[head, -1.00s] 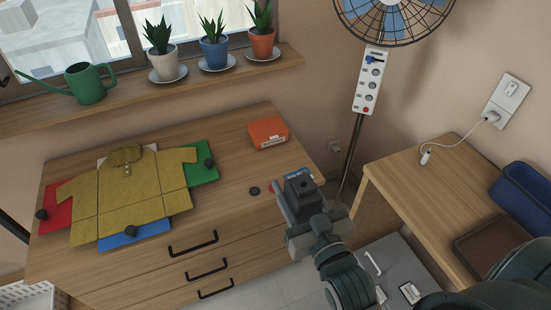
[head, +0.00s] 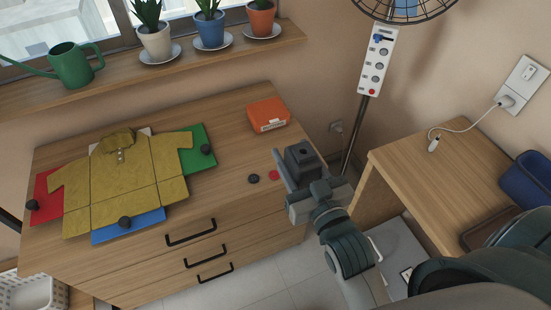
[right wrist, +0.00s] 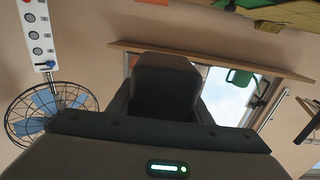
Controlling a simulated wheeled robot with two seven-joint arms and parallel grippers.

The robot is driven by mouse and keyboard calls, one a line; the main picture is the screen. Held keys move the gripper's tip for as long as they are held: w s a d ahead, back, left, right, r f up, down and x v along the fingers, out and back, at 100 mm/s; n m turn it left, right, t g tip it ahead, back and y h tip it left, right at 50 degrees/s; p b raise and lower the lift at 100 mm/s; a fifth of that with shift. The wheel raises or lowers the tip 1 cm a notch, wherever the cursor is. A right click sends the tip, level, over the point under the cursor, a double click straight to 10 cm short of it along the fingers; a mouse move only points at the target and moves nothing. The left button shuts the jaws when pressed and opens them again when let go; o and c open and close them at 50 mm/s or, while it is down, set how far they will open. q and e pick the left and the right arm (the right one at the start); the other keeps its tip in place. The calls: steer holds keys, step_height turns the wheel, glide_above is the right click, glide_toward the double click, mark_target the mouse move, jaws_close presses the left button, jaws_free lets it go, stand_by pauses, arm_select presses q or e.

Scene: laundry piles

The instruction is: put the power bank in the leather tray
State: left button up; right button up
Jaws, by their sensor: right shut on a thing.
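My right gripper (head: 302,166) is shut on a dark grey block, which I take to be the power bank (head: 301,154). It is held near the right front corner of the dresser top. In the right wrist view the dark block (right wrist: 165,82) sits between the gripper's fingers; its far side is hidden. The brown leather tray (head: 481,233) lies on the side table at the right, away from the gripper. My arm covers much of the tray, and its inside is mostly hidden. My left gripper is not in view.
The dresser (head: 235,140) bears a folding board with a yellow shirt (head: 125,180), an orange box (head: 268,115), and a black disc (head: 254,178) and a red disc (head: 275,175). The side table (head: 430,175) has a charging cable, a blue bin (head: 530,180) and bare wood. A fan (head: 378,60) stands between.

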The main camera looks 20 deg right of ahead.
arm_select(q)
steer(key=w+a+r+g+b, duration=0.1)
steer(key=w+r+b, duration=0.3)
steer(key=b, duration=0.6)
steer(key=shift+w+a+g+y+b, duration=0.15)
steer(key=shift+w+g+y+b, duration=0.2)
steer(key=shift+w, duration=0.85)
arm_select(e)
steer(key=w+d+f, duration=0.4)
steer(key=w+d, duration=0.2)
steer(key=w, duration=0.5)
steer(key=shift+d, duration=0.3)
steer(key=shift+w+a, duration=0.1)
steer(key=w+a+f, duration=0.4)
steer(key=w, duration=0.1)
steer(key=w+a+f, duration=0.2)
steer(key=w+a, duration=0.1)
steer(key=shift+f+b, duration=0.25)
steer(key=shift+b, duration=0.15)
steer(key=shift+w+a+f, duration=0.15)
steer(key=shift+w+a, duration=0.1)
steer(key=shift+a+f, duration=0.1)
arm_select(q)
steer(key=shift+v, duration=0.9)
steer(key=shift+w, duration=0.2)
